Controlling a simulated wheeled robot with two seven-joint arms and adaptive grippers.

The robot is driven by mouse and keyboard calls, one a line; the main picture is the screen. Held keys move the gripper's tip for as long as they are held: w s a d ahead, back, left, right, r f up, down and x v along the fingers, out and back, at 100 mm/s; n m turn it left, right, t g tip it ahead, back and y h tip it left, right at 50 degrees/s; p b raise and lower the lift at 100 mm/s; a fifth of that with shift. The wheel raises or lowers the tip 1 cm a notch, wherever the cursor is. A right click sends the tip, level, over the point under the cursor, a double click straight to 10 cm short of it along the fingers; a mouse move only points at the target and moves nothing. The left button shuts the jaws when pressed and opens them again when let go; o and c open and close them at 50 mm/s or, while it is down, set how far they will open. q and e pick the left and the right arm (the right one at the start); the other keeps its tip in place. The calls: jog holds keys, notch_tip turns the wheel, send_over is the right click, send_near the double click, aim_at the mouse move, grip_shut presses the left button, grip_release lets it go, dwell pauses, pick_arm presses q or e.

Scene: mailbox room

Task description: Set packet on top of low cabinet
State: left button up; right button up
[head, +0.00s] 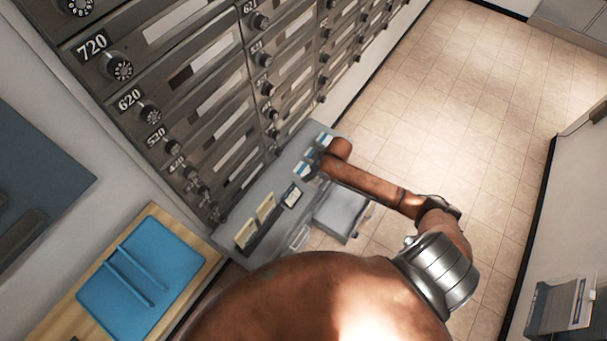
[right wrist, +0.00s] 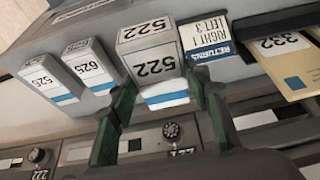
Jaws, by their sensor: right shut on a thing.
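The low cabinet (head: 236,222) is a grey top along the foot of the mailbox wall in the head view. Its top also shows in the right wrist view (right wrist: 40,55). A white packet (right wrist: 153,64) with a blue stripe and the label 522 stands between the dark green fingers of my right gripper (right wrist: 160,87), which is shut on it. The packet is over or on the cabinet top; I cannot tell whether it touches. In the head view my right arm reaches there and hides the gripper. My left gripper is not in view.
Packets 526 (right wrist: 50,78) and 625 (right wrist: 90,65) stand left of it. A returns sign (right wrist: 207,42) and a holder with a tan envelope (right wrist: 288,62) are on its right. A grey bin (head: 340,212) stands beside the cabinet. A blue tray (head: 150,255) lies nearby.

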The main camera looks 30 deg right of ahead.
aim_at(306, 169)
jog(key=w+f, duration=0.1)
jog(key=w+f+b, duration=0.1)
jog(key=f, duration=0.1)
jog(key=w+f+b, duration=0.1)
jog(key=shift+w+d+f, duration=0.5)
jog(key=shift+w+f, duration=0.35)
jog(key=shift+w, duration=0.05)
jog(key=f+b, duration=0.1)
jog(key=f, duration=0.2)
jog(key=shift+w+f+b, duration=0.2)
jog(key=shift+f+b, duration=0.05)
jog(key=shift+b, duration=0.15)
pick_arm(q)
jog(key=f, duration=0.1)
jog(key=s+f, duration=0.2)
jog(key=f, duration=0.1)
pick_arm(e)
jog(key=shift+r, duration=0.1)
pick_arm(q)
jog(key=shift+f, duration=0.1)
pick_arm(e)
jog(key=o, duration=1.3)
jog(key=shift+c, duration=0.2)
